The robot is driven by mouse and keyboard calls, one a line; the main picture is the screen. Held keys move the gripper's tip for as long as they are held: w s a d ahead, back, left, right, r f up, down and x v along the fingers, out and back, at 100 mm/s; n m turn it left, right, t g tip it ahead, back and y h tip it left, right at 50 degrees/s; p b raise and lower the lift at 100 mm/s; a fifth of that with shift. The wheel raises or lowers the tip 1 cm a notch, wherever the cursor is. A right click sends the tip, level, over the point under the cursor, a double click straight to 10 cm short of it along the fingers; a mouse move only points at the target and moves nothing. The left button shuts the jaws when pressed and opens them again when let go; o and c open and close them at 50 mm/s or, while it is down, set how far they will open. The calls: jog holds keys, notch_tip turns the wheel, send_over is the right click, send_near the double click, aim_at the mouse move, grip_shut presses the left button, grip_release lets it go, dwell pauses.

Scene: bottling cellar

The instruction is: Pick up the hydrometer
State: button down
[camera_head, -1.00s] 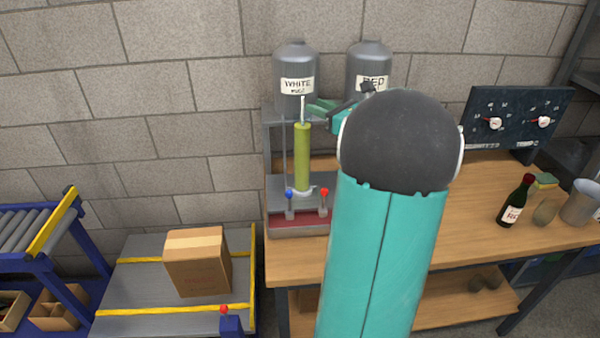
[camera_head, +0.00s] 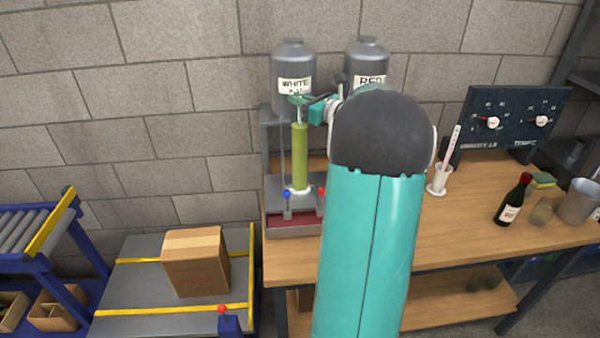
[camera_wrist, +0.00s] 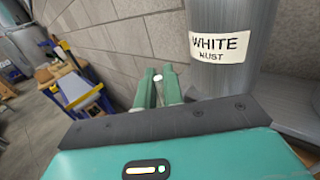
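The hydrometer stands upright in a tall yellow-green jar (camera_head: 300,160) below the tank marked WHITE. Its pale stem top (camera_wrist: 157,78) shows between my fingertips in the wrist view; the rest is hidden in the jar. My gripper (camera_head: 298,99) is at the top of the jar, with its green fingers on either side of the stem. In the wrist view the fingers (camera_wrist: 158,85) are close together, with a gap about as narrow as the stem, and look shut on it.
The WHITE tank (camera_head: 293,65) and RED tank (camera_head: 368,65) stand close behind. Blue and red taps flank the jar's foot. A pale tube in a white holder (camera_head: 438,183), a wine bottle (camera_head: 514,202) and a metal cup (camera_head: 580,202) stand rightward on the bench (camera_head: 455,230).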

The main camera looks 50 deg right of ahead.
jog(key=shift+r, duration=0.1)
notch_tip(320, 180, up, 28)
dwell(0.8)
dwell(0.3)
dwell(2.0)
